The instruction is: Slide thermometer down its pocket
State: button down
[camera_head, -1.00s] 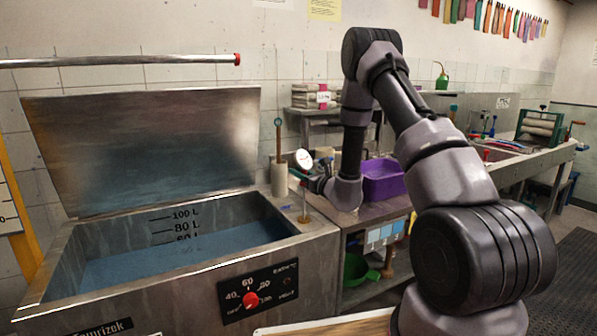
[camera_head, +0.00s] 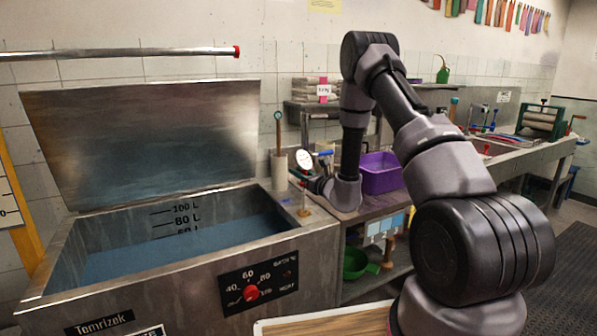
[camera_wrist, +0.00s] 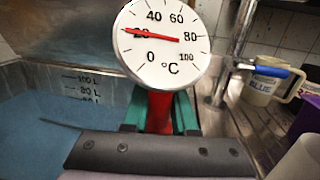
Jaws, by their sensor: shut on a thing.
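The thermometer has a round white dial marked in °C (camera_wrist: 165,38), its red pointer near 20; the dial also shows small in the head view (camera_head: 304,159). My gripper (camera_wrist: 160,112), with green fingers, is shut on the red part just below the dial. In the head view my gripper (camera_head: 310,181) is above the right rim of the steel vat. A thin upright brass piece with a collar (camera_head: 304,211) stands on that rim below the dial. It looks like the pocket. The stem's lower end is hidden in the wrist view, and I cannot tell how deep it sits.
The open vat (camera_head: 325,236) holds blue liquid, its lid raised behind. A grey cylinder with a ringed stick (camera_head: 279,170) stands close left of the dial. A metal post (camera_wrist: 228,62), a blue lever (camera_wrist: 254,69) and a "BLUE" mug (camera_wrist: 262,88) are right. A purple tub (camera_head: 382,180) sits beyond.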

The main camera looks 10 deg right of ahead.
jog(key=shift+f, duration=5.15)
jog(key=c, duration=0.6)
grip_release()
jog(key=v, duration=1)
jog(key=shift+s+d, duration=0.15)
jog(key=shift+s, duration=0.25)
